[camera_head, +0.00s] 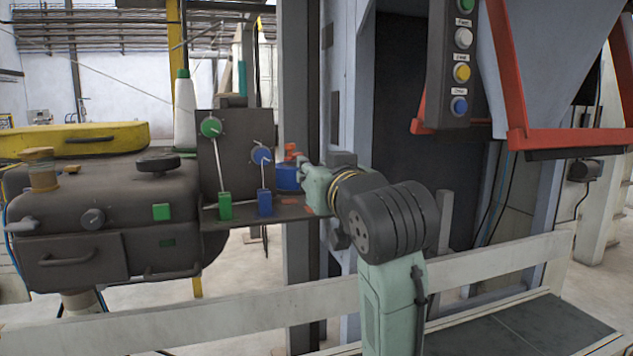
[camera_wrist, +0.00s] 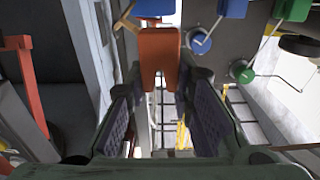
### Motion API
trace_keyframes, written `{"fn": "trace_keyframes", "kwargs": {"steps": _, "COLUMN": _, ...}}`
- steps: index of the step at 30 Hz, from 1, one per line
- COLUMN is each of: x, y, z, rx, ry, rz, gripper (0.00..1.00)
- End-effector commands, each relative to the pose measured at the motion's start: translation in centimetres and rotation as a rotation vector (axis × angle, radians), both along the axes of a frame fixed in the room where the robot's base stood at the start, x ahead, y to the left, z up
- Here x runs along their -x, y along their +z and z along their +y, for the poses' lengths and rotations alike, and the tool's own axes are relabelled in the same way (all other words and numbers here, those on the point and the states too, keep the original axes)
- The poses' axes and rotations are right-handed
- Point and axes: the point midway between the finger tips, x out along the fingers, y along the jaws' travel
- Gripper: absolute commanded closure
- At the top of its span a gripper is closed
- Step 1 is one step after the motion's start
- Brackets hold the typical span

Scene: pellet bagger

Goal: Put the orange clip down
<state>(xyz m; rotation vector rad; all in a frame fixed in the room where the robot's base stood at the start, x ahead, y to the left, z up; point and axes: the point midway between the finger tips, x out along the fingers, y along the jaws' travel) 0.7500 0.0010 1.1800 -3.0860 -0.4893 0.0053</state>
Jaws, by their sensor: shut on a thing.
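An orange clip (camera_wrist: 160,55) is between the fingertips of my gripper (camera_wrist: 160,88) in the wrist view, and the jaws are shut on it. In the head view, my gripper (camera_head: 304,172) is at the right end of the dark machine's shelf, next to a blue block. A small bit of orange (camera_head: 291,150) shows by the fingertips there. The head view does not show clearly whether the clip touches the shelf. Flat orange patches (camera_head: 291,202) lie on the shelf below the gripper.
The dark shelf (camera_head: 272,214) carries a panel with a green knob (camera_head: 211,127) and a blue knob (camera_head: 261,155), with green and blue blocks below. A blue block (camera_head: 288,178) stands close to my gripper. A pale rail (camera_head: 250,307) crosses in front. A red frame (camera_head: 570,137) is at right.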

Motion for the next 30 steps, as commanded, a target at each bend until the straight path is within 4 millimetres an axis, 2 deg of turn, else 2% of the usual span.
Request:
{"fn": "trace_keyframes", "kwargs": {"steps": 1, "x": -1.4, "y": 0.1, "z": 0.0, "rx": -0.002, "ry": 0.0, "rz": 0.006, "gripper": 0.97}}
{"fn": "trace_keyframes", "kwargs": {"steps": 3, "x": -3.0, "y": -0.1, "z": -0.1, "rx": 0.0, "ry": 0.001, "rz": 0.005, "gripper": 0.97}}
{"fn": "trace_keyframes", "kwargs": {"steps": 6, "x": -4.8, "y": -0.3, "z": -0.1, "rx": 0.0, "ry": 0.0, "rz": 0.003, "gripper": 0.97}}
{"fn": "trace_keyframes", "kwargs": {"steps": 15, "x": -7.6, "y": -0.9, "z": -0.2, "rx": 0.0, "ry": 0.0, "rz": 0.003, "gripper": 0.97}}
{"fn": "trace_keyframes", "kwargs": {"steps": 21, "x": -7.3, "y": -3.7, "z": -0.2, "rx": -0.002, "ry": 0.0, "rz": 0.001, "gripper": 0.97}}
{"fn": "trace_keyframes", "kwargs": {"steps": 30, "x": -7.2, "y": -4.2, "z": -0.2, "rx": -0.001, "ry": 0.0, "rz": -0.002, "gripper": 0.97}}
